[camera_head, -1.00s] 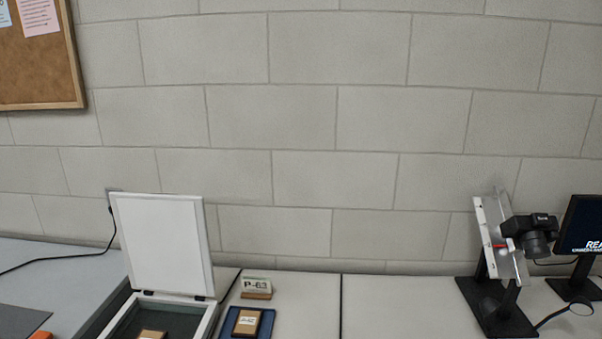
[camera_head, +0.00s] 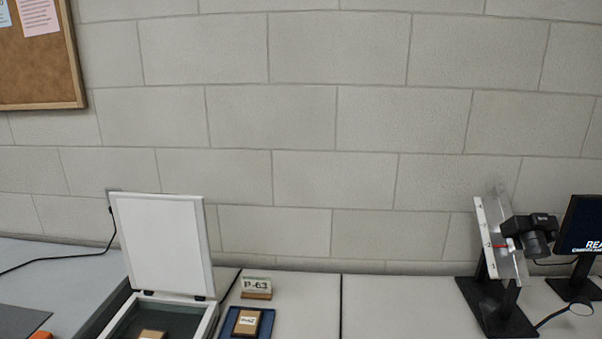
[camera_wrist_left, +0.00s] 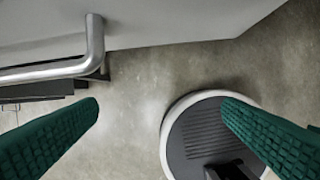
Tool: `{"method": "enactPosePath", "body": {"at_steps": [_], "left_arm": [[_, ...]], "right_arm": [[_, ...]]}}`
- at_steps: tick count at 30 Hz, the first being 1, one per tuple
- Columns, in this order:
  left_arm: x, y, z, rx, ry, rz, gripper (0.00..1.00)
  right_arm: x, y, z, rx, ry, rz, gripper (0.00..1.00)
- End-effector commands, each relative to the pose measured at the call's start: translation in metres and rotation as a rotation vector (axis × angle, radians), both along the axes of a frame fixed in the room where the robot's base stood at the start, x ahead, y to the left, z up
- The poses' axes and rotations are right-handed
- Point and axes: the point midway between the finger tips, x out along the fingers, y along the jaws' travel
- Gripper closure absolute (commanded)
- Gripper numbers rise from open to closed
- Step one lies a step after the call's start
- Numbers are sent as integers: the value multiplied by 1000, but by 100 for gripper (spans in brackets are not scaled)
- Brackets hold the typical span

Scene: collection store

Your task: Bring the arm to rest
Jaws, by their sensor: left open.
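My left gripper (camera_wrist_left: 160,125) shows in the left wrist view as two green ribbed fingers spread wide apart. Neither of my arms shows in the head view. My right gripper is in neither view.
A metal rail (camera_wrist_left: 60,70) and a grey table edge (camera_wrist_left: 190,25) are close by. In the head view an open-lidded box (camera_head: 165,250), a blue tray (camera_head: 233,329), a P-63 sign (camera_head: 257,284) and a camera stand (camera_head: 497,270) are on the tables.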

Motion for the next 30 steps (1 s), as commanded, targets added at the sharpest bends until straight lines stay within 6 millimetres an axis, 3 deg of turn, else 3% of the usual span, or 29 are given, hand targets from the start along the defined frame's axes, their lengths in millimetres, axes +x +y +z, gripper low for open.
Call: {"method": "enactPosePath", "body": {"at_steps": [1, 6, 12, 15, 21, 25, 30], "left_arm": [[-5, 0, -27, 2, 19, -2, 11], [-34, 4, -115, 6, 59, -10, 11], [-93, 13, -199, 12, 104, -21, 11], [-127, 20, -228, 15, 125, -25, 11], [-178, 30, -256, 19, 149, -32, 11], [-190, 33, -261, 20, 153, -34, 11], [-192, 33, -262, 20, 153, -34, 11]], "right_arm": [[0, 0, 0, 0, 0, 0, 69], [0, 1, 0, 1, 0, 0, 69], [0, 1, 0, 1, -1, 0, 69], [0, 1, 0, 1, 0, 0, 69], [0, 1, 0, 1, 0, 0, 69], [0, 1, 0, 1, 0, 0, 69], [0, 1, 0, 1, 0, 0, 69]]}}
